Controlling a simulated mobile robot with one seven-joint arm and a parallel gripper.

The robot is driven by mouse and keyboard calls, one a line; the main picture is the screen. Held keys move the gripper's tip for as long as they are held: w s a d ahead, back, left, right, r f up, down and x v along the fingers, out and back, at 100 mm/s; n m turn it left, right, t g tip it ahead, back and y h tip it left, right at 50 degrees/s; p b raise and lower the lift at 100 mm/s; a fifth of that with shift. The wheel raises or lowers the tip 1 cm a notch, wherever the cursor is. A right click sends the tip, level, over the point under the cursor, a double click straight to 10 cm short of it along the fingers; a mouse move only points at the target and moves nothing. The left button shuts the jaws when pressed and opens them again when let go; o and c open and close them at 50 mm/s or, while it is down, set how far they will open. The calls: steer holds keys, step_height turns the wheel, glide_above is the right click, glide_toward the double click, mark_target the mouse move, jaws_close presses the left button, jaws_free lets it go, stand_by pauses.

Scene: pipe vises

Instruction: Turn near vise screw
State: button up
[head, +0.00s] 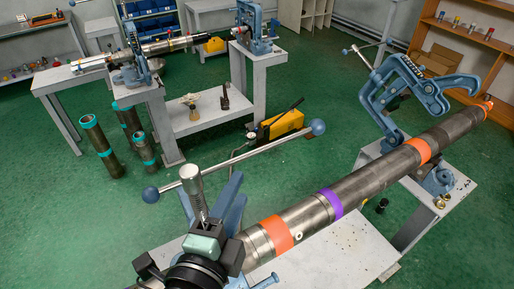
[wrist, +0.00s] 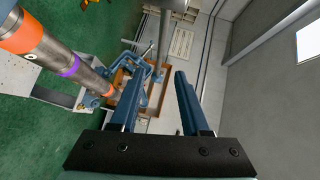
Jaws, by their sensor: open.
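The near vise screw (head: 194,195) is a silver threaded rod at lower left in the head view. A long handle bar (head: 250,155) with blue ball ends crosses its top, slanting up to the right. My gripper (head: 209,188) has two blue fingers, open, beside the screw and overlapping it in the head view. My gripper in the wrist view (wrist: 155,82) shows the fingers apart and nothing held. I cannot tell whether anything touches the screw. The vise body is mostly hidden behind my gripper and wrist.
A steel pipe (head: 368,175) with orange and purple bands runs to the upper right, and beside my fingers in the wrist view (wrist: 45,42). A blue far vise (head: 420,90) stands open. Benches, a yellow box (head: 283,124) and upright pipes (head: 97,140) stand behind on green floor.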

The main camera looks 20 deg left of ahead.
mark_target(257, 149)
steer(key=w+p, duration=0.1)
steer(key=w, duration=0.3)
steer(key=w+a+f+p, duration=0.1)
steer(key=w+p, duration=0.1)
steer(key=w, duration=0.2)
steer(key=w+p, duration=0.2)
steer(key=w, duration=0.2)
steer(key=shift+a+f, duration=0.15)
steer(key=shift+f, duration=0.15)
jaws_close()
stand_by(0.9)
